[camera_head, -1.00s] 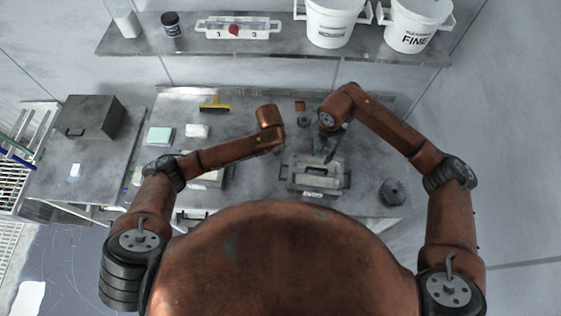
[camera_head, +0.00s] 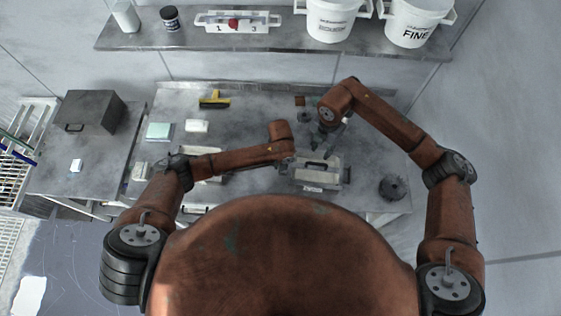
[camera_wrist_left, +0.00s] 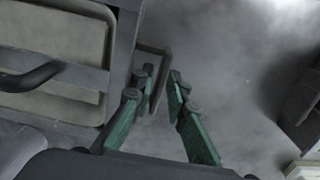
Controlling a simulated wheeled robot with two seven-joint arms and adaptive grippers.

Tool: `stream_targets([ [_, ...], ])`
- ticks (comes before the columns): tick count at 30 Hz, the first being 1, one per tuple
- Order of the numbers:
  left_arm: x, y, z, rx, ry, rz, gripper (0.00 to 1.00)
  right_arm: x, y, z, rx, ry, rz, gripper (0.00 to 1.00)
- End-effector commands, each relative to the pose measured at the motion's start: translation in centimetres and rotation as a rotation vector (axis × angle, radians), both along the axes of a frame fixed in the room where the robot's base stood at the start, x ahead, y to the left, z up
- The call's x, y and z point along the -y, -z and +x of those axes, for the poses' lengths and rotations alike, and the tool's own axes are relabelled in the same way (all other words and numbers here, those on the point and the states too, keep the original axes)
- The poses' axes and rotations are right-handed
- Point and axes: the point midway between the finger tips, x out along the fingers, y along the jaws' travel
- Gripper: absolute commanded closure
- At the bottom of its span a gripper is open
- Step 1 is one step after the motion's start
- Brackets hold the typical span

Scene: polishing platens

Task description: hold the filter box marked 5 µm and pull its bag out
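A grey filter box (camera_head: 333,174) with side handles and a pale top stands at the front of the bench in the head view. Its front label is too small to read, so I cannot confirm the 5 µm mark. My left gripper (camera_wrist_left: 161,73) is open, its green fingers on either side of a grey handle bar (camera_wrist_left: 165,60) on the box (camera_wrist_left: 88,82) in the left wrist view. In the head view that gripper is mostly hidden by its arm. My right gripper (camera_head: 322,150) points down above the box's back edge; its finger gap is unclear. No bag is clearly distinguishable.
Another box (camera_head: 210,180) is partly hidden under my left arm. A dark round part (camera_head: 392,187) lies at the right. A yellow-handled tool (camera_head: 214,100) and pale blocks (camera_head: 197,126) lie behind. A shelf (camera_head: 270,65) with buckets runs along the wall.

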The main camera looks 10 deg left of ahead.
Motion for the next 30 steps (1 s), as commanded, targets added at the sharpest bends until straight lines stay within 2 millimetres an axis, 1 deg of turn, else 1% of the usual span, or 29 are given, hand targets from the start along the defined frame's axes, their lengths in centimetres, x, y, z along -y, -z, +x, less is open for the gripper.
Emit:
stream_targets([
  [9,-0.01,0.27,0.00,0.000,0.000,0.000,0.86,-0.01,-0.01,0.00,0.000,0.000,0.000,0.71],
  [15,-0.01,0.26,0.00,0.000,0.000,0.000,1.00,-0.01,-0.01,-0.01,0.000,0.000,0.000,0.71],
  [30,-0.01,0.23,0.02,0.000,0.000,0.000,1.00,0.00,-0.01,0.00,0.000,0.000,0.000,0.71],
])
